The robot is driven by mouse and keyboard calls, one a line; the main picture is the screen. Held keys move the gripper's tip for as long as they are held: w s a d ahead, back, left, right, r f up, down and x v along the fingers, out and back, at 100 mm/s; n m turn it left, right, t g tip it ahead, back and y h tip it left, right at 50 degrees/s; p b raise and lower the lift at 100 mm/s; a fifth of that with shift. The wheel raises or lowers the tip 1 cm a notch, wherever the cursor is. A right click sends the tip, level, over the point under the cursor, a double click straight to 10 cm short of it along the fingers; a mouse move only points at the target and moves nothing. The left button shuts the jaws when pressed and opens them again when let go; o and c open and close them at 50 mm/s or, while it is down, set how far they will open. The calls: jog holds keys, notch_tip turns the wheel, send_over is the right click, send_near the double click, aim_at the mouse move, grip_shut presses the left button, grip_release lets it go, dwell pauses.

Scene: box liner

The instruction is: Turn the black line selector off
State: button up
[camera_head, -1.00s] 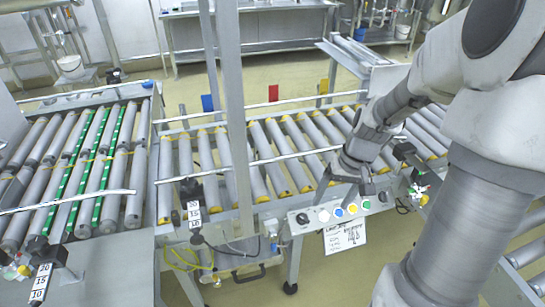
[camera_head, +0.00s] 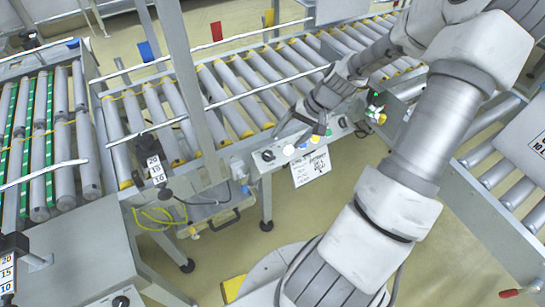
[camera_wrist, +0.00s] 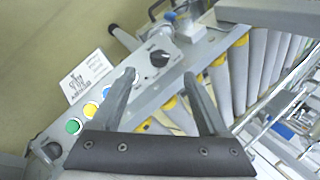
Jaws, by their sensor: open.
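The black line selector (camera_head: 268,155) is a round black knob at the left end of the grey control panel, with a row of coloured buttons to its right. In the wrist view the knob (camera_wrist: 159,58) has a light mark on its face and shows between and beyond my fingertips. My gripper (camera_head: 298,133) is open and empty, over the panel and close to the knob. The wrist view shows both fingers (camera_wrist: 159,74) spread apart, with the knob in the gap. I see no contact with the knob.
White, blue, yellow and green buttons (camera_head: 302,144) sit beside the selector. A grey upright post (camera_head: 185,70) stands to the left. Open floor lies in front.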

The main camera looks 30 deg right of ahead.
aim_at(270, 156)
jog(key=b+x, duration=0.3)
jog(key=x, duration=0.6)
jog(key=shift+w+a+f, duration=0.1)
jog(key=shift+a+f, duration=0.05)
jog(key=shift+f, duration=0.2)
jog(key=shift+c, duration=0.3)
grip_shut()
